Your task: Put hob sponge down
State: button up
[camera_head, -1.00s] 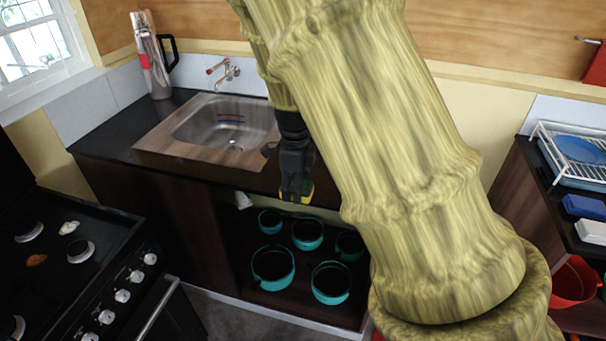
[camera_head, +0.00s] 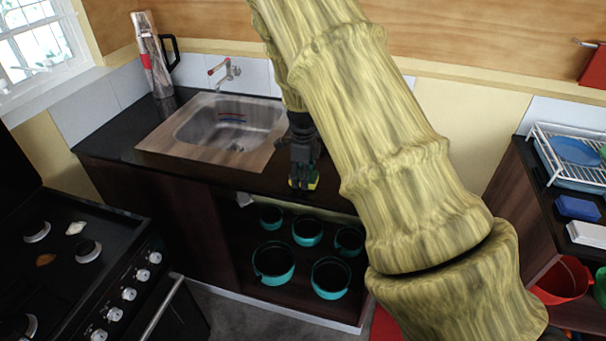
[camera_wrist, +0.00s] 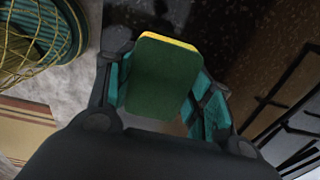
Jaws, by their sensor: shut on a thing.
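The hob sponge (camera_wrist: 165,75), dark green with a yellow edge, sits between the two fingers of my gripper (camera_wrist: 162,98) in the wrist view. The gripper is shut on it. In the head view my gripper (camera_head: 303,180) points down in front of the counter's front edge, above the open shelf of pots. The sponge shows there only as a small dark and yellow patch (camera_head: 312,184) at the fingertips. I cannot tell whether the sponge touches anything.
The dark counter (camera_head: 120,133) holds a sink (camera_head: 225,125) and a tall flask (camera_head: 151,60). Several teal pots (camera_head: 273,260) stand on the shelf below. A black hob (camera_head: 75,220) is at the left. A dish rack (camera_head: 580,165) stands at the right.

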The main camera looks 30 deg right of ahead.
jog(key=shift+f, duration=0.3)
jog(key=o, duration=1.2)
jog(key=shift+f, duration=0.1)
jog(key=shift+c, duration=0.2)
notch_tip(320, 180, up, 12)
jog(key=b, duration=0.2)
